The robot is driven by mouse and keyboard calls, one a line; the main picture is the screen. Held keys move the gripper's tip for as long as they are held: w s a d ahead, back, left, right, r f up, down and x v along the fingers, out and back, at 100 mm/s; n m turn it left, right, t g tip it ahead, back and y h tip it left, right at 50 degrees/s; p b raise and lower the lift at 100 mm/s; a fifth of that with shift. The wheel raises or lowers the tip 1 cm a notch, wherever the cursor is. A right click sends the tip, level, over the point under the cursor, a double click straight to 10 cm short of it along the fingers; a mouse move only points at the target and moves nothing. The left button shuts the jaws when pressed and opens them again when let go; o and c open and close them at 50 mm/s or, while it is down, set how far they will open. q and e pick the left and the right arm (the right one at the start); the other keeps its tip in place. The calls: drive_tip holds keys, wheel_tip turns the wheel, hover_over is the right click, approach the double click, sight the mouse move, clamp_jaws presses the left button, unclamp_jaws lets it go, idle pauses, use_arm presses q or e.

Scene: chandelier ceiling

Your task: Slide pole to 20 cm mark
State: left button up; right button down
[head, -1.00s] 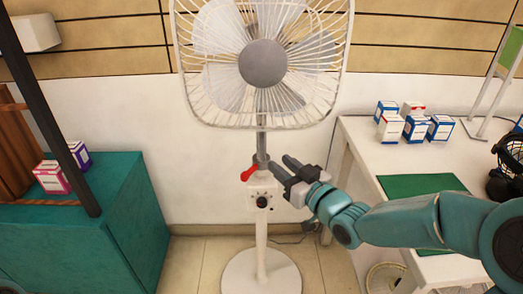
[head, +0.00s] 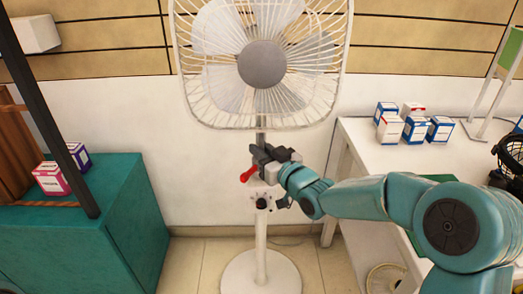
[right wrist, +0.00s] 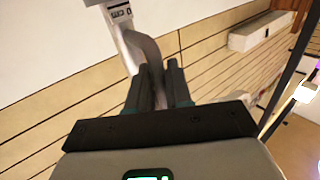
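The white stand fan (head: 262,262) has a thin grey pole (head: 261,138) between its caged head and its lower white column. A red lever (head: 249,174) sticks out left at the collar, above a control box (head: 263,199) with a knob. My right gripper (head: 260,156) is at the pole just above the red lever. In the right wrist view the grey pole (right wrist: 157,88) runs between the two dark fingers (right wrist: 158,72), which look open around it; contact is unclear. My left gripper is not in view.
A white table (head: 358,137) with several small boxes (head: 416,128) stands at the right. A teal cabinet (head: 125,205) with pink and purple boxes (head: 52,178) stands at the left. The wall is close behind the fan. Tiled floor between is clear.

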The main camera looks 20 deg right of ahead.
wheel_tip(320, 180, up, 20)
drive_tip(key=p, duration=1)
drive_tip(key=shift+f, duration=0.15)
drive_tip(key=c, duration=1.2)
unclamp_jaws()
drive_tip(key=shift+c, duration=0.2)
drive_tip(key=v, duration=1.6)
drive_tip(key=shift+s, duration=0.2)
